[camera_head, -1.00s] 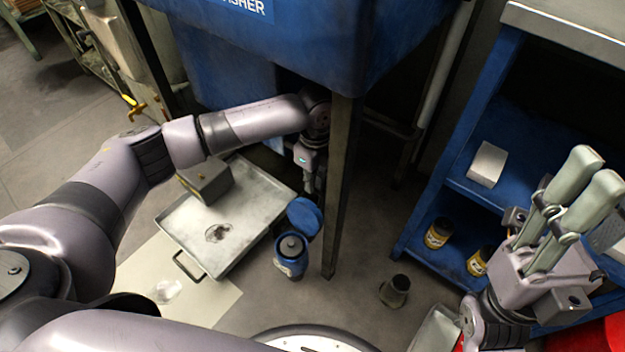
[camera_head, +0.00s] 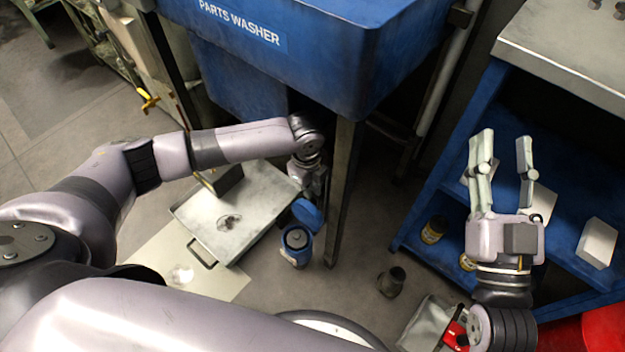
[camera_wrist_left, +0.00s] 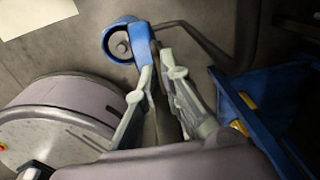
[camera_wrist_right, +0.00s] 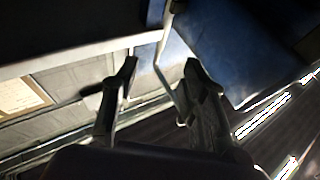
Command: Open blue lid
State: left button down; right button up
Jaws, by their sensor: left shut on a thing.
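A blue canister (camera_head: 296,246) with a dark round cap inside its rim stands on the floor beside the metal tray; it also shows in the left wrist view (camera_wrist_left: 119,45). Its blue lid (camera_head: 307,213) is raised off the top and tilted at the canister's back edge; in the left wrist view the lid (camera_wrist_left: 142,42) shows edge-on. My left gripper (camera_head: 314,194) reaches down behind the lid and is shut on it, partly hidden in the head view. My right gripper (camera_head: 503,148) is open and empty in front of the blue shelf.
A metal tray (camera_head: 200,222) lies left of the canister. The parts washer's leg (camera_head: 343,190) stands close to its right. A dark cup (camera_head: 391,282) is on the floor. The blue shelf (camera_head: 440,195) holds jars and pale boxes.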

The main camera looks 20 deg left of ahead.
pick_arm(q)
jog(key=shift+s+a+f+p, duration=0.1)
jog(key=shift+s+a+p, duration=0.1)
jog(key=shift+s+p, duration=0.55)
pick_arm(e)
notch_tip(320, 180, down, 8)
jog(key=w+g+h, duration=0.1)
jog(key=g+h, duration=0.1)
jog(key=g, duration=0.2)
jog(key=shift+w+d+g, duration=0.15)
jog(key=shift+d+g, duration=0.15)
jog(key=shift+d, duration=0.05)
pick_arm(q)
jog(key=c, duration=1.7)
grip_release()
jog(key=shift+w, duration=0.2)
pick_arm(e)
jog(key=shift+r, duration=0.1)
pick_arm(q)
jog(key=r, duration=0.7)
jog(key=shift+s+r, duration=0.2)
jog(key=shift+r, duration=0.1)
jog(key=shift+s, duration=0.1)
